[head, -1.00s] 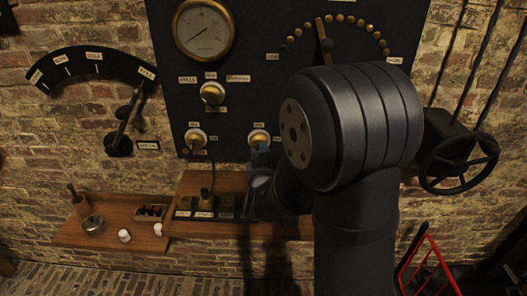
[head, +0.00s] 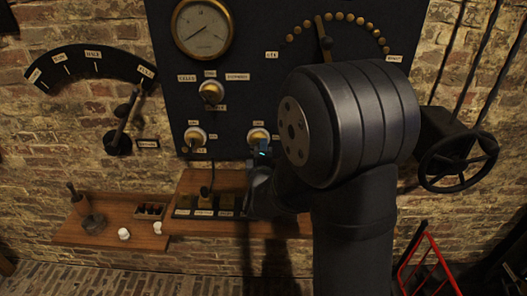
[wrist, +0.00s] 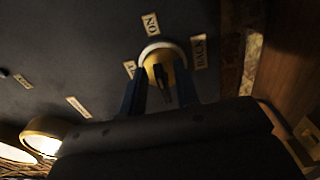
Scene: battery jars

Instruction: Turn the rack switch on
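The rack switch (wrist: 162,58) is a brass knob with a white ring and a dark lever, on the dark panel. A label reading RACK stands beside it in the wrist view, and an ON label is at its far side. In the head view the switch (head: 258,135) is right of a similar brass switch. My gripper (wrist: 158,95) is open, its two blue fingers on either side of the dark lever, with gaps visible. Whether either finger touches the lever I cannot tell. In the head view my arm hides most of the gripper (head: 262,155).
A similar switch (head: 195,137) is close on the left, with another knob (head: 211,92) above it. A black handwheel (head: 457,160) is on the right.

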